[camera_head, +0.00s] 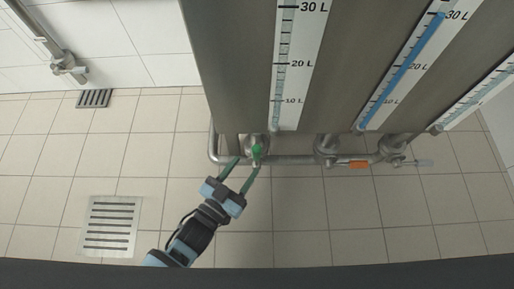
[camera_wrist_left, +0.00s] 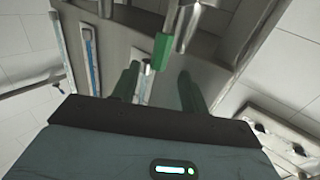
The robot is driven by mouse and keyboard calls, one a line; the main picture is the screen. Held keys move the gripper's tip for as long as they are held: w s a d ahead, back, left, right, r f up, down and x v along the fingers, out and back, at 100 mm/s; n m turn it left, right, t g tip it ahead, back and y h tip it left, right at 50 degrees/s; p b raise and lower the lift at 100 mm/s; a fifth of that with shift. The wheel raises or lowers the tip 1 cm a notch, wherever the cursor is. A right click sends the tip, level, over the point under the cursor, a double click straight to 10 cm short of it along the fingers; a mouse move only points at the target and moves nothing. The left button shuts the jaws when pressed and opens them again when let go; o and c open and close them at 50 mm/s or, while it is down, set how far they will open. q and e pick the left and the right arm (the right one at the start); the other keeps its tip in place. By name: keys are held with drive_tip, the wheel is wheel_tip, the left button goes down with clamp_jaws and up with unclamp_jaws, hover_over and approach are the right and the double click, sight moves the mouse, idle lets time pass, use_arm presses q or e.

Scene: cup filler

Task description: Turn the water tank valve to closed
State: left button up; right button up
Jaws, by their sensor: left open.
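The green valve handle (camera_head: 257,152) sits on the pipe under the left tank, the one with the left-hand scale. My left gripper (camera_head: 246,162) reaches up from below, its two green fingers spread apart. The handle is close to the fingertips, nearer the right finger in the head view. In the left wrist view the green handle (camera_wrist_left: 161,50) lies ahead of the gap of my left gripper (camera_wrist_left: 158,78), between the finger lines. Whether a finger touches it I cannot tell. My right gripper is not in view.
An orange handle (camera_head: 358,164) and a pale grey handle (camera_head: 425,162) are on valves further right along the same pipe (camera_head: 290,160). Metal tank walls (camera_head: 230,60) stand directly above. Tiled floor with a drain grate (camera_head: 108,226) is clear to the left.

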sight(254, 155)
use_arm(q)
drive_tip(key=b+x, duration=0.2)
drive_tip(key=x, duration=0.4)
drive_tip(key=shift+w+d+b, duration=0.3)
drive_tip(key=shift+w+b, duration=0.1)
drive_tip(key=shift+w, duration=0.05)
drive_tip(key=c, duration=0.7)
clamp_jaws()
